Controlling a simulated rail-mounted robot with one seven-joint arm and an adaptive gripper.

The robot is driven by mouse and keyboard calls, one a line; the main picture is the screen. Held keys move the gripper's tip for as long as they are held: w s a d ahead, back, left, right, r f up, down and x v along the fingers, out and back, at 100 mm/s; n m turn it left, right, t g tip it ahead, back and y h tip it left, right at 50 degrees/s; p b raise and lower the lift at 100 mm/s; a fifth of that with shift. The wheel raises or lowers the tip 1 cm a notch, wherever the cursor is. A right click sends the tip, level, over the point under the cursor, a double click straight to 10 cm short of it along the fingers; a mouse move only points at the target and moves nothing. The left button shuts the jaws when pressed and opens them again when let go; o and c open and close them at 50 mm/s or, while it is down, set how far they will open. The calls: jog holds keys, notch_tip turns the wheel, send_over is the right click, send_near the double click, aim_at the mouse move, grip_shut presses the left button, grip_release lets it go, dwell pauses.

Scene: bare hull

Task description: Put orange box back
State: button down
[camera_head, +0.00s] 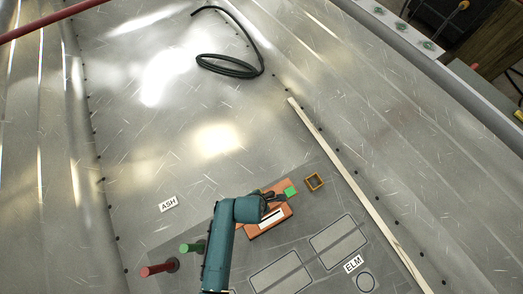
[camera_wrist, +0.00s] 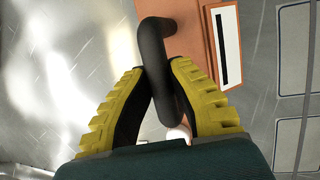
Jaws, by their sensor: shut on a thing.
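The orange box (camera_head: 284,211) is at the end of my arm over the grey mat in the head view. It carries a white label with a black bar (camera_wrist: 226,45), and part of it shows at the top of the wrist view (camera_wrist: 197,35). My gripper (camera_wrist: 160,75) has its yellow-ridged fingers closed around a black curved handle (camera_wrist: 153,45) beside the box. The arm hides part of the box in the head view. I cannot tell whether the box rests on the mat or is raised.
The mat has outlined rectangles (camera_head: 338,241). Red (camera_head: 155,269) and green (camera_head: 190,248) cylinders stand left of my arm. A pale strip (camera_head: 345,171) lies right; a hose (camera_head: 228,67) lies far off.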

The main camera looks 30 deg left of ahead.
jog(key=shift+w+a+f, duration=0.1)
jog(key=shift+f, duration=0.05)
jog(key=c, duration=1.4)
grip_release()
jog(key=shift+f, duration=0.2)
jog(key=o, duration=0.3)
jog(key=p+v, duration=0.7)
jog(key=v, duration=0.5)
jog(key=shift+p, duration=0.4)
